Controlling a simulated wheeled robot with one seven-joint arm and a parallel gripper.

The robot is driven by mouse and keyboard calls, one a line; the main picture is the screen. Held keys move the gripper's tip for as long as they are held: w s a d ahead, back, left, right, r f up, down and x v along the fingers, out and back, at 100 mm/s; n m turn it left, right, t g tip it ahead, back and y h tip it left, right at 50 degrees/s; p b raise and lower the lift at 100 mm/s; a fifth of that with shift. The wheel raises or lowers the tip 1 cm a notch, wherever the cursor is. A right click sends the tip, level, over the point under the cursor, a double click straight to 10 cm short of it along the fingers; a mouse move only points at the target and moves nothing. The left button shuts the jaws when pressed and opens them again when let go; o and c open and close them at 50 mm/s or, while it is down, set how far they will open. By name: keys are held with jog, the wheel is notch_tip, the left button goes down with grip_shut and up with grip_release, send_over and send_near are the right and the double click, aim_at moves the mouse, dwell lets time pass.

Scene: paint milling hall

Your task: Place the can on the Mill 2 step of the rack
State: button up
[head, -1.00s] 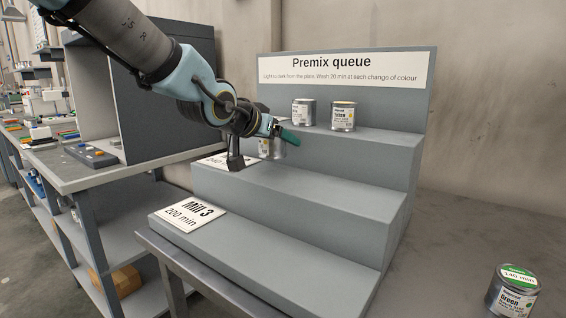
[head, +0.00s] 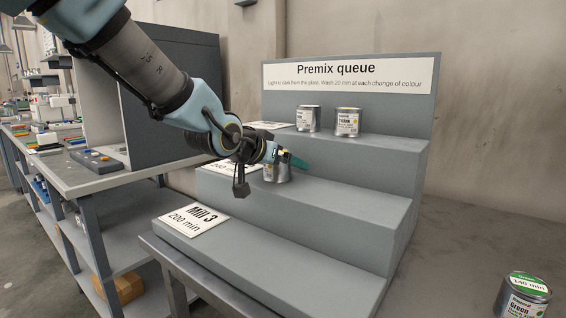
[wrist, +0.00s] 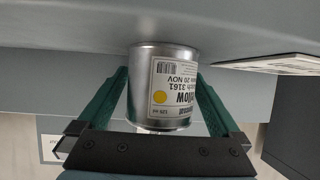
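The can (head: 277,173) is a small metal tin with a white label and yellow dot, clearer in the wrist view (wrist: 163,95). My gripper (head: 284,163) has its green fingers on both sides of the can and appears shut on it. In the head view the can is upright at the middle step of the grey rack (head: 330,205), beside a partly hidden plate (head: 222,167). The wrist view is upside down. The can's base looks at or very near the step surface; I cannot tell if it touches.
The bottom step is empty except for the Mill 3 plate (head: 193,221). A green-labelled can (head: 524,296) stands on the table at right. A dark panelled booth (head: 170,105) is left.

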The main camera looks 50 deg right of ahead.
jog(key=shift+r, duration=0.25)
jog(key=shift+a+r, duration=0.1)
jog(key=shift+a, duration=0.3)
jog(key=p+v, duration=0.4)
jog(key=v, duration=0.7)
jog(key=shift+s, duration=0.1)
